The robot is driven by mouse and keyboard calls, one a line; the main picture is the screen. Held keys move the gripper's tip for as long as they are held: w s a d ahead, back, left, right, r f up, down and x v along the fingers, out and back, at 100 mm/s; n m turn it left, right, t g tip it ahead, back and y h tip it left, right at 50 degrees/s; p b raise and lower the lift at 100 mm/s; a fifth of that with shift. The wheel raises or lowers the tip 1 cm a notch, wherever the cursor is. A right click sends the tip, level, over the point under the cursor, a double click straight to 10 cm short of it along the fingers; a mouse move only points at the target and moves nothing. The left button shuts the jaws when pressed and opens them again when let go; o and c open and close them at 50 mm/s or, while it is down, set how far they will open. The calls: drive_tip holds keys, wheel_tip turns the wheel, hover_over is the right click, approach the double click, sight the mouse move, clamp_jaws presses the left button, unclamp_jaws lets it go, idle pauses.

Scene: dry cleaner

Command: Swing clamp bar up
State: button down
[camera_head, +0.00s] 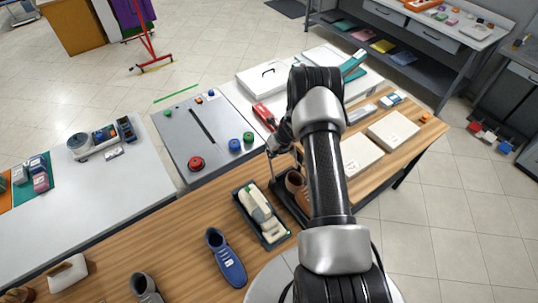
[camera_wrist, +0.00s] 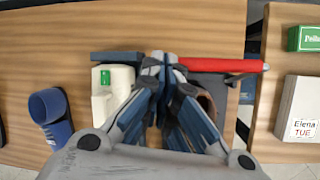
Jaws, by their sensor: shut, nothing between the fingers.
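A red bar (camera_wrist: 225,66), which looks like the clamp bar, runs to the right from beside my fingertips in the wrist view. It lies along the upper side of the dark holder with the brown shoe (camera_wrist: 206,102). In the head view the brown shoe (camera_head: 297,185) stands in the dark holder, partly behind my arm. A red piece (camera_head: 264,114) shows just beyond my gripper there; I cannot tell whether it is the same bar. My gripper (camera_wrist: 158,62) is shut and empty, its tips close to the bar's left end. Contact is unclear. It also shows in the head view (camera_head: 272,150).
A black tray with a cream device (camera_head: 260,212) stands left of the shoe holder, with a blue shoe (camera_head: 226,258) farther left. Flat cream boxes (camera_head: 393,131) lie right of my arm. A grey panel with a red button (camera_head: 196,163) stands behind the wooden table.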

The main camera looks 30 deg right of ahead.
drive_tip(key=v, duration=0.9)
